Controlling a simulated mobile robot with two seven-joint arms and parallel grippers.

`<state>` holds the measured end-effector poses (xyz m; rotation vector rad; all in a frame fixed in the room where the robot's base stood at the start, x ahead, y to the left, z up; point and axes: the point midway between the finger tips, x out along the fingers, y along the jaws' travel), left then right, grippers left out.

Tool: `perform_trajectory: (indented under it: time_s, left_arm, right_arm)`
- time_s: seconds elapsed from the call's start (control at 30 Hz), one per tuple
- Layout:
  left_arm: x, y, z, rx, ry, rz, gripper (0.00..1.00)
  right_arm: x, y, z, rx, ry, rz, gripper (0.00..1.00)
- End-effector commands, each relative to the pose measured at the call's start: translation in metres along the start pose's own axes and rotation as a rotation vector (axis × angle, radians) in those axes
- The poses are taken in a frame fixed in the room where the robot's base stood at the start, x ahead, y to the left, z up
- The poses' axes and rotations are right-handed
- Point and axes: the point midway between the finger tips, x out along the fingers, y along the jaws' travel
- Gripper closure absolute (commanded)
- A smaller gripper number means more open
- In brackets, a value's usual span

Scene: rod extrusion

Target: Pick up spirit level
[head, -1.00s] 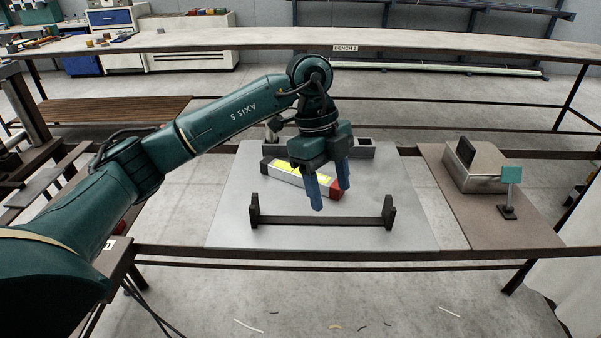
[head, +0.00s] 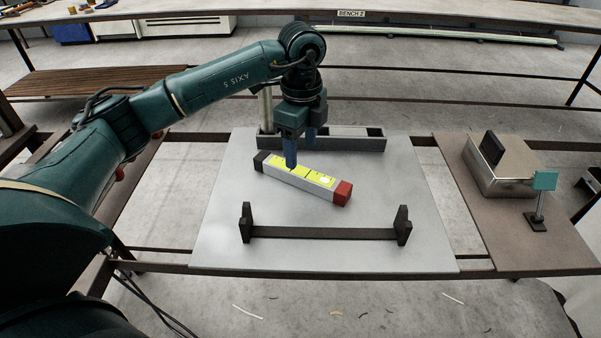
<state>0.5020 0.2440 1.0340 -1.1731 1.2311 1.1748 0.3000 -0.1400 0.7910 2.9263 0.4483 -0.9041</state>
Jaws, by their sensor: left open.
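The spirit level (head: 316,181) lies at a slant on the light grey plate (head: 222,235). It is a pale bar with a yellow top face, a dark end at the left and a red end at the right. My left gripper (head: 300,155) points down over the level's far side, left of its middle. Its blue fingers are apart with nothing between them. One fingertip overlaps the level's yellow face in the picture; I cannot tell whether it touches. My right gripper is not in view.
A dark low rack (head: 325,233) with two upright ends stands in front of the level. A grey compartment tray (head: 350,143) stands behind it. At the right are a metal box (head: 502,168) and a small stand with a teal block (head: 544,181).

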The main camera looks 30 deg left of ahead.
Motion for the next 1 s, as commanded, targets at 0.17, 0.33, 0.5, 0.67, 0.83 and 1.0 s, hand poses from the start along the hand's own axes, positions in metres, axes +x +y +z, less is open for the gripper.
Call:
perform_trajectory:
  time_s: [0.17, 0.33, 0.5, 0.67, 0.83, 1.0]
  left_arm:
    - [0.015, 0.000, 0.000, 0.001, 0.000, 0.000, 0.42]
    - [0.032, -0.001, 0.001, 0.001, 0.000, 0.004, 0.42]
    - [0.058, -0.002, 0.002, 0.001, 0.001, 0.002, 0.42]
    - [0.068, -0.002, 0.002, 0.002, 0.001, 0.000, 0.42]
    - [0.068, -0.003, 0.002, 0.002, 0.001, -0.001, 0.42]
    - [0.068, -0.003, 0.002, 0.002, 0.002, -0.001, 0.55]
  right_arm:
    - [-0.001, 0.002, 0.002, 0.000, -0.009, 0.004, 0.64]
    - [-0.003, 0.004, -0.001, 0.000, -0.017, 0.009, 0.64]
    - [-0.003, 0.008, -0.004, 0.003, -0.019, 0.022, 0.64]
    - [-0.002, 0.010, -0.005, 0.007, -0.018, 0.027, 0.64]
    - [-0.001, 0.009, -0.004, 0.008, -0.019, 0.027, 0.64]
    - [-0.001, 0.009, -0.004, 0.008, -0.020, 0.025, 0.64]
